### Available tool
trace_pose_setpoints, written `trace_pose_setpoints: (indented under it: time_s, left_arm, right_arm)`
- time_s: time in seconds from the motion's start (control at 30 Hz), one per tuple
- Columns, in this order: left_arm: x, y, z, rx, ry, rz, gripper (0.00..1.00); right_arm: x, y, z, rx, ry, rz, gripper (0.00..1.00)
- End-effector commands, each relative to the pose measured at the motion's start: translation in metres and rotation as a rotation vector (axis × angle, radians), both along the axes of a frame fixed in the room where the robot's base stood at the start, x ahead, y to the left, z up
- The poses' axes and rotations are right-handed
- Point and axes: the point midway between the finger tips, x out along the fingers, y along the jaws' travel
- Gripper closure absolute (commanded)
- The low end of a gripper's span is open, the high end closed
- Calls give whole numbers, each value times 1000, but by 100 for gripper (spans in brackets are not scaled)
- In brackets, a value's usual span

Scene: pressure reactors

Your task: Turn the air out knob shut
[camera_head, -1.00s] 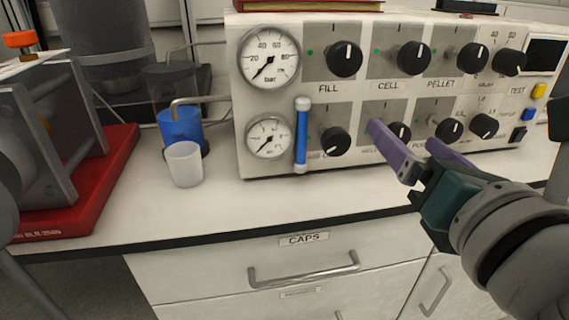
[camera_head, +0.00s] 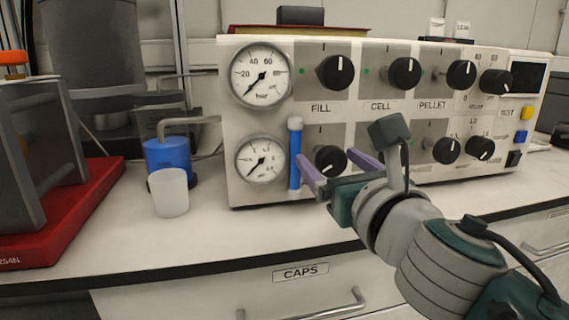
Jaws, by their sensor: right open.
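The white control panel (camera_head: 215,125) carries black knobs in two rows. The lower-left knob (camera_head: 328,158) sits right of the blue flow tube (camera_head: 295,155). Its label is hidden behind my gripper, so I cannot read whether it is the air out knob. Its white pointer mark appears to point to the upper right. My right gripper (camera_head: 329,160) is open, with its purple fingers on either side of this knob in the picture. I cannot tell whether they touch it. Another lower knob is hidden behind my right arm. My left gripper is not in view.
Two pressure gauges (camera_head: 262,75) are at the panel's left. A white cup (camera_head: 169,192) and a blue-filled vessel (camera_head: 166,157) stand left of the panel. A red-based device (camera_head: 95,205) is farther left. The bench front is clear.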

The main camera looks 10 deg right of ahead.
Motion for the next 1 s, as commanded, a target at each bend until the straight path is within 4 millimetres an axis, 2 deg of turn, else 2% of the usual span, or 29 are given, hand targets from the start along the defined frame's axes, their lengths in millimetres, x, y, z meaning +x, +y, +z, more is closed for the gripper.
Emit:
trace_pose_setpoints:
  time_s: [0.33, 1.0]
  left_arm:
    - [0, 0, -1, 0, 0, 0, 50]
    - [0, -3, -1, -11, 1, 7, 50]
  right_arm:
    - [4, 0, 0, 1, 0, -1, 17]
    - [4, 0, 0, 1, 0, 0, 92]
